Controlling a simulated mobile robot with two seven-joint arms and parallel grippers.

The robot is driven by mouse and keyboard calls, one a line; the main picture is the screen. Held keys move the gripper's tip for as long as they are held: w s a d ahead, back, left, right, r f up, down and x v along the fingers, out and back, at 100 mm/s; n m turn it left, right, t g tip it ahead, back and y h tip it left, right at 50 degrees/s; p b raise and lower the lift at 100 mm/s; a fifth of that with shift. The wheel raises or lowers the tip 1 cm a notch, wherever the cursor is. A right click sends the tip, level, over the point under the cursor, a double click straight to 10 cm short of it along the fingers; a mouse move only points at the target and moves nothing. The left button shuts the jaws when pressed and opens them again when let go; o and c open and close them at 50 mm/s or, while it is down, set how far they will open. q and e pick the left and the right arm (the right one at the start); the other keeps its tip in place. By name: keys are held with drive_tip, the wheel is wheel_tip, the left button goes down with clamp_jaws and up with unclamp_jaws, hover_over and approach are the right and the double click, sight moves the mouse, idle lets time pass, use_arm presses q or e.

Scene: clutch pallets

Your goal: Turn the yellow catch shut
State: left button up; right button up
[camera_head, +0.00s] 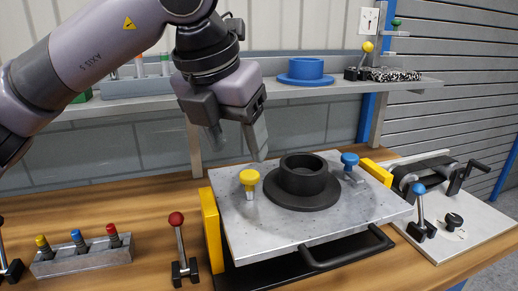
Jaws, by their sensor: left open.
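The yellow catch (249,180) stands on the left part of a grey metal pallet (285,228), upright, with a round lobed knob on a pale stem. Its exact turn angle is too small to tell. My left gripper (238,143) hangs above and close to the yellow catch, fingers pointing down, open and empty, apart from it. A black flanged ring (303,178) sits on the pallet right of the catch. A blue catch (349,161) stands on the ring's far side. My right gripper is not in view.
Yellow blocks (211,231) flank the pallet; a black handle (346,252) is at its front. A red-knobbed lever (177,222) and a rack of coloured knobs (82,258) stand left. A shelf (350,87) with a blue flanged ring (306,70) runs behind. A blue-knobbed lever (419,190) stands right.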

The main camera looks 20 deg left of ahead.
sight(249, 175)
use_arm(q)
drive_tip(key=x, duration=0.6)
drive_tip(key=shift+w+a+r, duration=0.15)
drive_tip(key=shift+w, duration=0.25)
drive_tip(key=shift+w+f, duration=0.25)
drive_tip(key=shift+f, duration=0.35)
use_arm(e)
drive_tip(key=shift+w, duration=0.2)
use_arm(q)
drive_tip(key=c, duration=1)
drive_tip(key=shift+c, duration=0.2)
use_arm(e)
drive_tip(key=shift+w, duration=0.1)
